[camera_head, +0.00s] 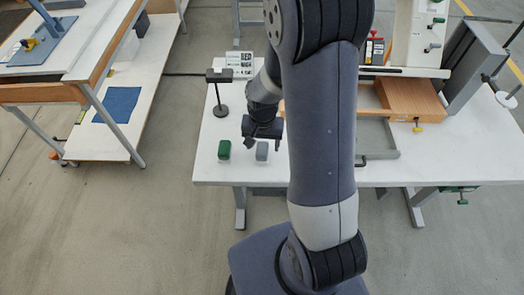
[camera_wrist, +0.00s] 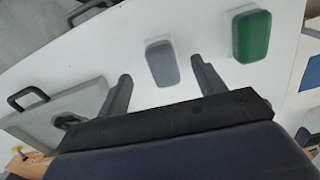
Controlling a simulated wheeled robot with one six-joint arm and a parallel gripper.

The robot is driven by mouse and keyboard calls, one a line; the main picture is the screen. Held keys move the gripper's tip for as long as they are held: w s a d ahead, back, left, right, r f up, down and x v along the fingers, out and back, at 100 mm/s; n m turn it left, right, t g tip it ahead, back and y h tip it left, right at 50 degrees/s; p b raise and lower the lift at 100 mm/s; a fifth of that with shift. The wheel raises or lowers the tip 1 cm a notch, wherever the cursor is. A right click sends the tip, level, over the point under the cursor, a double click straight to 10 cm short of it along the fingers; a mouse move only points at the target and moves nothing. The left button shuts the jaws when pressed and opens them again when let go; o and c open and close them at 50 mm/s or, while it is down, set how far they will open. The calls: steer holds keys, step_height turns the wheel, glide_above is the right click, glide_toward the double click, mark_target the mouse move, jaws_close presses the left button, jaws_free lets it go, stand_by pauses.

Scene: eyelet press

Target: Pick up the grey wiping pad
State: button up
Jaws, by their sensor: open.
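The grey wiping pad (camera_head: 262,151) is a small rounded block on the white table, near its front edge. My gripper (camera_head: 263,143) is open and empty, just above and behind the pad in the head view. In the wrist view both fingers of my gripper (camera_wrist: 160,69) stand wide apart. A green pad (camera_head: 224,149) of similar shape lies to the left of the grey one; the wrist view shows it to the right (camera_wrist: 251,36).
A grey tray (camera_head: 384,152) with a handle stands right of the pads, partly hidden by my arm. A wooden block (camera_head: 410,98) and press stand at the back right. A black stand (camera_head: 220,92) is behind the green pad. The table's front edge (camera_head: 215,184) is close.

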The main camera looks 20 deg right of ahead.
mark_target(262, 148)
steer(key=f, duration=0.1)
steer(key=w+f, duration=0.1)
steer(key=f, duration=0.1)
steer(key=shift+d+f+p, duration=0.1)
steer(key=shift+f+p, duration=0.2)
steer(key=shift+p, duration=0.1)
steer(key=shift+f, duration=0.7)
steer(key=shift+c, duration=0.5)
steer(key=c, duration=1)
steer(key=shift+o, duration=0.2)
steer(key=shift+r, duration=0.15)
step_height(262, 148, up, 10)
steer(key=shift+f+b, duration=0.1)
steer(key=shift+b, duration=0.25)
steer(key=o, duration=0.5)
steer(key=shift+c, duration=0.2)
steer(key=c, duration=0.4)
